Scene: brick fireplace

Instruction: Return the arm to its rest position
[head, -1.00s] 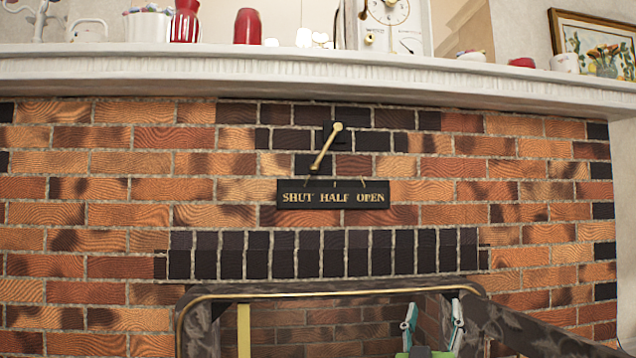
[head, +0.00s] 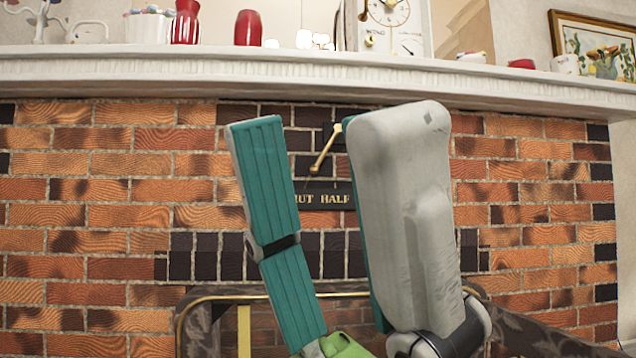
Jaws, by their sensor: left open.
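My left gripper (head: 322,120) stands large in the middle of the head view, fingers pointing up. Its two fingers, teal inside with one grey back showing, are wide apart and hold nothing. The brass lever (head: 323,157) on the brick wall shows in the gap between the fingers, behind them, tilted down to the left. The black sign (head: 322,196) below the lever is partly covered by the fingers; only part of its lettering shows. My right gripper is not in view.
A white mantel shelf (head: 250,75) runs across the top, carrying red vases (head: 248,28), a clock (head: 392,20) and small items. The brick wall (head: 100,220) fills the background. A brass-edged fireplace frame (head: 220,297) lies low, partly behind the gripper.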

